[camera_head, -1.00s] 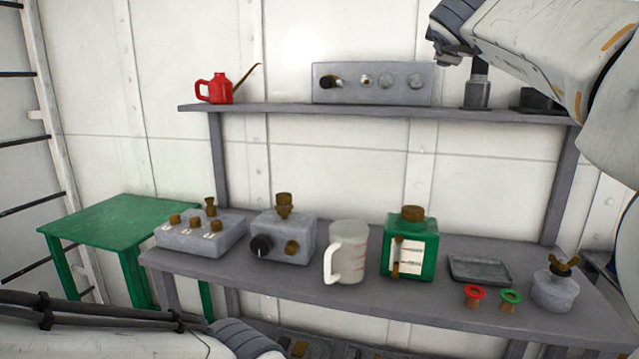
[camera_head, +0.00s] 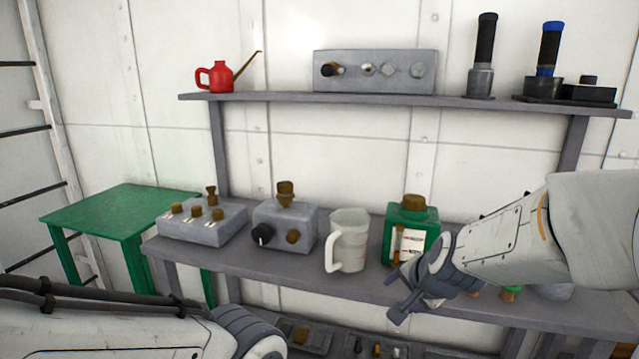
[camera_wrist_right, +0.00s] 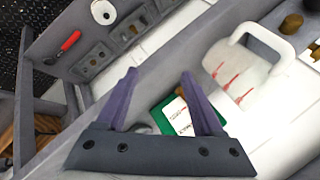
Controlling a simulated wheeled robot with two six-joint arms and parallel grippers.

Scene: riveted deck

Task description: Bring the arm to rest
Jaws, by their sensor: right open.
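My right arm reaches in from the right of the head view. Its gripper (camera_head: 396,298) hangs over the front of the bench, just before the green container (camera_head: 424,217) and right of the clear measuring jug (camera_head: 348,240). In the right wrist view the two purple fingers (camera_wrist_right: 160,82) are spread apart with nothing held between them. The green container also shows there beyond the fingers (camera_wrist_right: 157,115), and the jug (camera_wrist_right: 240,75) lies to their right. My left arm crosses the lower left of the head view; its gripper is out of the picture.
The bench (camera_head: 225,262) also bears two grey control boxes (camera_head: 203,222) (camera_head: 285,228). The shelf (camera_head: 270,97) above holds a red oil can (camera_head: 216,77), a valve panel (camera_head: 375,71) and two black-handled tools (camera_head: 486,40) (camera_head: 550,45). A bare green table (camera_head: 110,210) stands left.

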